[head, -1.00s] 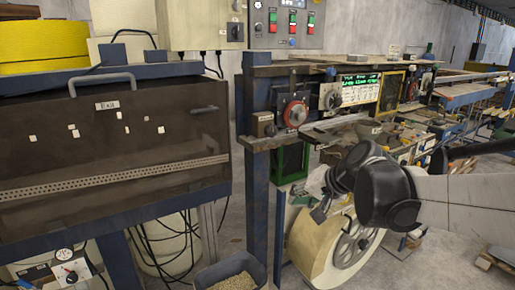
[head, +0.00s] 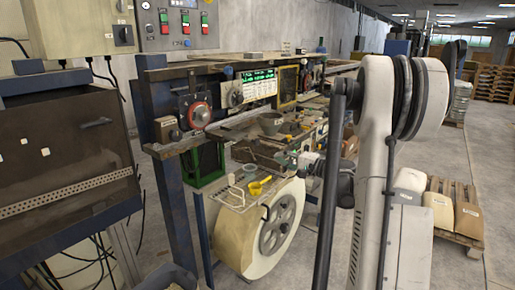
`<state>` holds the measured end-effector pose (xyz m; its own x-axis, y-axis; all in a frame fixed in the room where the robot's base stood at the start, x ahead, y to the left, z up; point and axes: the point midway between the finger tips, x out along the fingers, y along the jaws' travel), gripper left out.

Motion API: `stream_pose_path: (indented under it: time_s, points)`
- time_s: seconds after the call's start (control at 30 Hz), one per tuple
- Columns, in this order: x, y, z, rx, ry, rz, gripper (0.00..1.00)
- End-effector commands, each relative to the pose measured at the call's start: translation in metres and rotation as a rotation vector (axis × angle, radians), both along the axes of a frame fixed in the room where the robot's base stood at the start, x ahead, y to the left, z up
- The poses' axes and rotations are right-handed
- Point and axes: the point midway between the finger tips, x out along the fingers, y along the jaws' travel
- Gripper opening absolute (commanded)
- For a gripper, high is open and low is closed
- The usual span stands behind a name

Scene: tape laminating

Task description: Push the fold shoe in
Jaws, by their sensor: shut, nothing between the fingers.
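I cannot pick out the fold shoe for certain; the parts on the machine bench (head: 255,128) are small and crowded. My arm stands upright at the right and hides part of the machine. What looks like my gripper (head: 308,163) is small and partly hidden at the left of my dark wrist, in front of the bench's near side. It is shut, and I see nothing held in it. Its contact with the machine cannot be told.
A large cream reel (head: 243,246) stands below the bench. A yellow scoop (head: 257,185) lies on a small shelf above it. A dark cabinet (head: 50,150) is at the left. A pallet with sacks (head: 445,208) is at the right. Floor between is clear.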

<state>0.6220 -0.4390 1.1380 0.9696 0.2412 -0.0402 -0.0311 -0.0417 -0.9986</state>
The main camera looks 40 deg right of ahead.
Motion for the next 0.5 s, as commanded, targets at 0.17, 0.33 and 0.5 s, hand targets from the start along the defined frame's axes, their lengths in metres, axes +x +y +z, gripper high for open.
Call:
stream_pose_path:
  time_s: [0.17, 0.33, 0.5]
  points:
    - [-0.015, -0.038, -0.008, 0.043, -0.064, -0.038, 0.0]
    - [-0.013, -0.044, -0.009, 0.053, -0.08, -0.042, 0.0]
    - [0.008, -0.038, -0.008, 0.053, -0.079, -0.04, 0.0]
